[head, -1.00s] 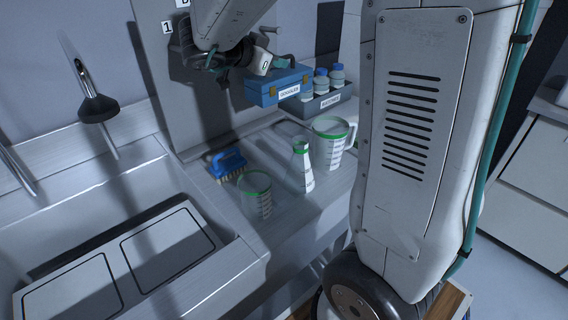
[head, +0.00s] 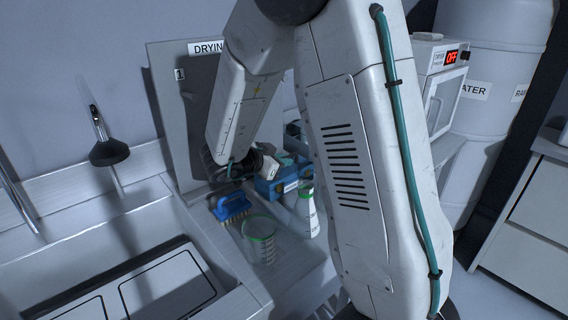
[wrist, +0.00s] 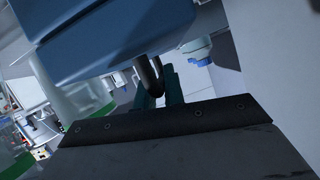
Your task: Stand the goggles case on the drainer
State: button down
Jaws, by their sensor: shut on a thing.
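The goggles case (head: 272,186) is a blue box in the head view, low over the counter behind the glassware and partly hidden by my arm. In the wrist view the blue case (wrist: 130,40) fills the upper part, with a dark curved handle under it. My gripper (head: 250,168) is shut on the case at that handle; its teal fingers (wrist: 160,88) show in the wrist view. I cannot tell whether the case touches the counter. A pale panel with two black-outlined areas (head: 112,287), apparently the drainer, lies over the sink at the lower left.
A grey drying board (head: 170,120) stands behind. A tap (head: 108,150) rises over the sink. The panel's outlined areas look clear.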

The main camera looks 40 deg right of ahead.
jog(key=shift+f, duration=0.45)
jog(key=shift+f, duration=0.15)
jog(key=c, duration=1.5)
grip_release()
